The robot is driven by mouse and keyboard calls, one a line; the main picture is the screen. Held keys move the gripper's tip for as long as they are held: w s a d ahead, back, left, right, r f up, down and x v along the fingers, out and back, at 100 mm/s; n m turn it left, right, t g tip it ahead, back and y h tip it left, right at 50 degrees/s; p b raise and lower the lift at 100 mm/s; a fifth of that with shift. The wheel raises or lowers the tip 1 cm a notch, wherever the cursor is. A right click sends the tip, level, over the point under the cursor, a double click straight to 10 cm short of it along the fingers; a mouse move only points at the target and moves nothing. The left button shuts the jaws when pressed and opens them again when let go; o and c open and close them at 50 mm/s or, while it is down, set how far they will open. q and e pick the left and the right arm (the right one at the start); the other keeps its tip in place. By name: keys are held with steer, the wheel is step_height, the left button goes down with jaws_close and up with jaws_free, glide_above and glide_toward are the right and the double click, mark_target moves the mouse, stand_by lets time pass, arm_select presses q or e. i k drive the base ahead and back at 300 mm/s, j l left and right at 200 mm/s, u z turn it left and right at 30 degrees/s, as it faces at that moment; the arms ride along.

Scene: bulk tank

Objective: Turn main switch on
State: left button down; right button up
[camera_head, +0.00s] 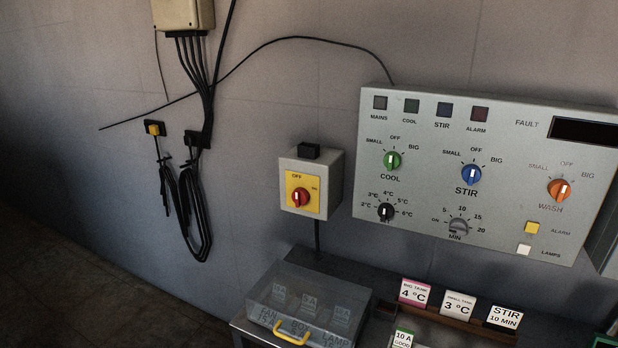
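The main switch is a small light-grey box (333,178) on the wall left of the large control panel. Its yellow plate carries a red rotary knob (300,197) with a pale pointer mark that looks upright, toward the OFF label above it. A second label sits to the knob's upper right, too small to read surely. The control panel's MAINS lamp (380,102) looks dark. Neither of my grippers shows in the head view.
The control panel (480,128) has COOL, STIR and WASH knobs. Below, a bench holds a clear-lidded box (308,301) with a yellow handle and several label cards (458,303). Black cables (190,215) hang on the wall at left. The wall around the switch is mostly clear.

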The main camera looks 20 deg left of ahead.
mark_target(300, 196)
steer(key=i+j+u, duration=0.1)
steer(key=j, duration=0.4)
steer(key=j+u, duration=0.1)
steer(key=j, duration=0.35)
steer(key=i+j+u, duration=0.1)
steer(key=j, duration=0.4)
steer(key=i+j+u, duration=0.1)
steer(key=j, duration=0.35)
steer(key=i, duration=0.1)
